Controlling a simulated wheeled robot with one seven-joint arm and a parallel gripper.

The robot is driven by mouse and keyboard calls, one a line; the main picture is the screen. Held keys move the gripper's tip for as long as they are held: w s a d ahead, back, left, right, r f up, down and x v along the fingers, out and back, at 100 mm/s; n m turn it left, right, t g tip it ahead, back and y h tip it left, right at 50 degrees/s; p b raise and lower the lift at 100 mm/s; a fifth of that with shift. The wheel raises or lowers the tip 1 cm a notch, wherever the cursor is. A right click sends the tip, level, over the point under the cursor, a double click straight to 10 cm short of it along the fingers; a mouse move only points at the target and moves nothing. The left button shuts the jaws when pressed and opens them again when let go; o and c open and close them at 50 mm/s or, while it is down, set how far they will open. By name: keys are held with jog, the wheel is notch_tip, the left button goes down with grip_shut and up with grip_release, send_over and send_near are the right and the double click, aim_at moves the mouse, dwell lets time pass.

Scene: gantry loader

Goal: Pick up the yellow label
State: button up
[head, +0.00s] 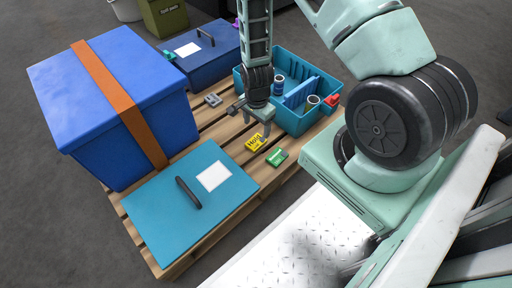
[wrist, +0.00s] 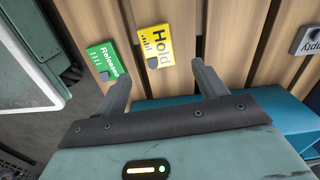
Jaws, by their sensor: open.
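The yellow label (head: 256,142) reads "Hold" and lies flat on the wooden pallet. In the wrist view the yellow label (wrist: 156,46) is ahead of my gripper's fingers, left of the middle of the gap. My gripper (head: 254,122) is open and empty, just above and behind the label in the head view. In the wrist view my gripper (wrist: 158,82) shows both fingers apart with bare slats between them.
A teal tote (head: 318,125) with cans and a red item stands right of my gripper. A grey label (head: 213,99) lies farther back on the pallet (head: 213,133). A large blue box (head: 80,125) stands left.

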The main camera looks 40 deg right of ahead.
aim_at(257, 141)
jog(key=shift+s+a+f+b, duration=0.1)
jog(key=shift+f+b, duration=1.15)
jog(key=shift+f, duration=0.65)
jog(key=shift+s+f+b, duration=0.1)
jog(key=shift+f+b, duration=1.1)
jog(key=shift+f, duration=0.65)
jog(key=shift+r, duration=0.1)
jog(key=shift+c, duration=0.3)
jog(key=c, duration=1)
